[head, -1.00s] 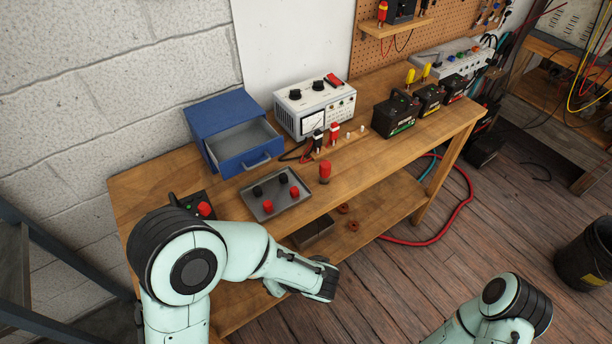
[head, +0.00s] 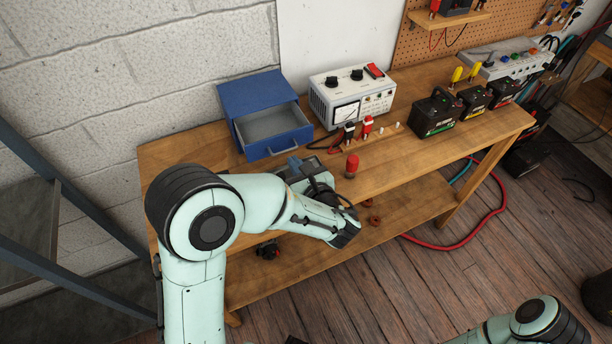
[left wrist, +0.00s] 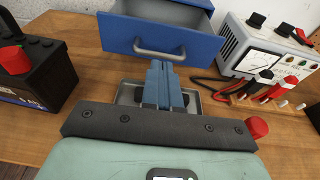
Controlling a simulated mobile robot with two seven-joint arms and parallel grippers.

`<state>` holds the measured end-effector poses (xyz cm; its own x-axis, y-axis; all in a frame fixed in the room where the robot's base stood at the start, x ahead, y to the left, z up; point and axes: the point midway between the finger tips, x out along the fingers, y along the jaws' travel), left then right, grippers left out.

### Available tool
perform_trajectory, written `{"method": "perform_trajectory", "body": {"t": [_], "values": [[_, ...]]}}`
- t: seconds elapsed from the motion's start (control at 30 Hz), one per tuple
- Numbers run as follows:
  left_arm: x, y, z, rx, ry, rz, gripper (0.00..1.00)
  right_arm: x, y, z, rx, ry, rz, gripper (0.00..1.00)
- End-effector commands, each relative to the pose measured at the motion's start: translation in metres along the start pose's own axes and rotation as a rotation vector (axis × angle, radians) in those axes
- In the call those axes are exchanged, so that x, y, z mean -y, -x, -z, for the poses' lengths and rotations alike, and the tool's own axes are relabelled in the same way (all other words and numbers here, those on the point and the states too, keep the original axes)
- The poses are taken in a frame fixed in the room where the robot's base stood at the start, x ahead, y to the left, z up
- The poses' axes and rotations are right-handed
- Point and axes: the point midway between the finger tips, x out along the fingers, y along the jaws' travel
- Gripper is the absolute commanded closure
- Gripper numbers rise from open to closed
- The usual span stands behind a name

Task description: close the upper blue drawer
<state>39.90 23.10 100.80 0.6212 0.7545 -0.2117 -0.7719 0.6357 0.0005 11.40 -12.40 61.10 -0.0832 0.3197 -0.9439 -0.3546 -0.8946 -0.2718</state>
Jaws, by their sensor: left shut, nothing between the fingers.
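The blue cabinet (head: 258,92) stands at the back left of the bench. Its drawer (head: 277,146) is pulled out, and the grey inside shows empty. In the left wrist view the blue drawer front (left wrist: 185,42) and its grey handle (left wrist: 158,51) are straight ahead. My left gripper (head: 294,161) is shut and empty, just in front of the drawer front. In the left wrist view its blue fingers (left wrist: 162,70) point at the drawer below the handle; I cannot tell whether they touch it. My right gripper is out of view.
A metal tray (left wrist: 128,93) lies under my left gripper. A black box with a red knob (left wrist: 30,75) is at left. A red-topped part (head: 352,165), white meter (head: 350,98) and terminal strip (head: 372,138) stand to the right. Batteries (head: 436,113) are farther right.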

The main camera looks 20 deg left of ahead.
Motion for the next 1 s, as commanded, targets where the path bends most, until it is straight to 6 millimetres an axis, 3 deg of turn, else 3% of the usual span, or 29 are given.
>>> {"method": "perform_trajectory", "body": {"t": [0.23, 0.73, 1.0], "values": [[0.0, -0.027, -0.001, 0.0, 0.001, -0.001, 1.0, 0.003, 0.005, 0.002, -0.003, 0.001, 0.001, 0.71], [0.0, -0.037, -0.002, 0.0, 0.002, -0.003, 1.0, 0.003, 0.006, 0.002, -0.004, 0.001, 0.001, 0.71], [0.001, -0.103, -0.016, 0.001, 0.003, -0.006, 1.0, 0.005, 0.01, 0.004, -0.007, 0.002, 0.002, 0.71]]}}
